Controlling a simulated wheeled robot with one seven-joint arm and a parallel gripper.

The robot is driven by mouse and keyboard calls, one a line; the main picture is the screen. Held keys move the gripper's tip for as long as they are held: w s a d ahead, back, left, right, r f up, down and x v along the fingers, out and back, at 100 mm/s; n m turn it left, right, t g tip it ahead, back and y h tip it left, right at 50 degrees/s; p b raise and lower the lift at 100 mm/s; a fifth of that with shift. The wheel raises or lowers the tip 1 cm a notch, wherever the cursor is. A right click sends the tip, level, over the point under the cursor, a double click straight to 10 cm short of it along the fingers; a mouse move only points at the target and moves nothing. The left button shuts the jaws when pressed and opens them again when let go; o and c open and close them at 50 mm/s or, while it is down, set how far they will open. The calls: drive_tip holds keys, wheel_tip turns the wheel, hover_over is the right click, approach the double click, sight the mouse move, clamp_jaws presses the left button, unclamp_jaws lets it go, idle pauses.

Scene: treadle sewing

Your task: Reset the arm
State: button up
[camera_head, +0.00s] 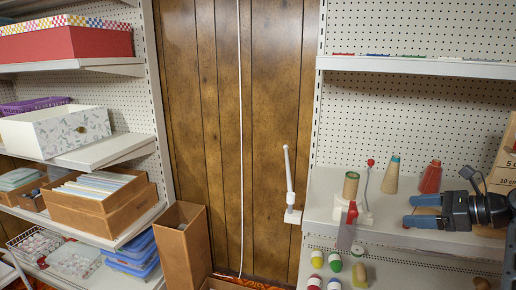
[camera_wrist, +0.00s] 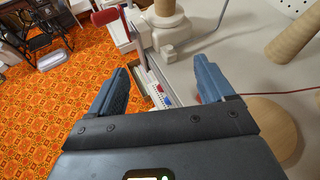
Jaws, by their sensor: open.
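My gripper (camera_head: 415,211) is at the right of the head view, in front of the right-hand shelf (camera_head: 345,212), with its blue fingers pointing left. In the wrist view my gripper (camera_wrist: 163,82) has its two fingers wide apart, with nothing held between them. Most of my arm is outside the head view.
On the shelf stand a green-topped spool (camera_head: 350,187), a teal-topped cone (camera_head: 391,174) and a red cone (camera_head: 430,177). Orange patterned floor (camera_wrist: 45,115) shows at left in the wrist view.

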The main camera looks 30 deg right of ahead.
drive_tip(key=a+f+n+g+h, duration=0.2)
drive_tip(key=a+f+n+h, duration=0.35)
drive_tip(key=a+f, duration=1.4)
drive_tip(key=s+a+f+n, duration=0.1)
drive_tip(key=s+a+n, duration=0.7)
drive_tip(key=a, duration=0.2)
drive_tip(key=s+a+r+n+t+y, duration=0.1)
drive_tip(key=s+a+r+n+t, duration=0.1)
drive_tip(key=s+a+r+n, duration=0.4)
drive_tip(key=s+a+r+n+t+y, duration=0.1)
drive_tip(key=s+a+r+n+t, duration=0.1)
drive_tip(key=s+a+r+n, duration=0.4)
drive_tip(key=s+r+n, duration=0.3)
drive_tip(key=s+n, duration=0.1)
drive_tip(key=n, duration=0.2)
drive_tip(key=shift+s+a+r, duration=0.2)
drive_tip(key=shift+s+r, duration=0.05)
drive_tip(key=shift+s, duration=0.05)
drive_tip(key=shift+d, duration=0.1)
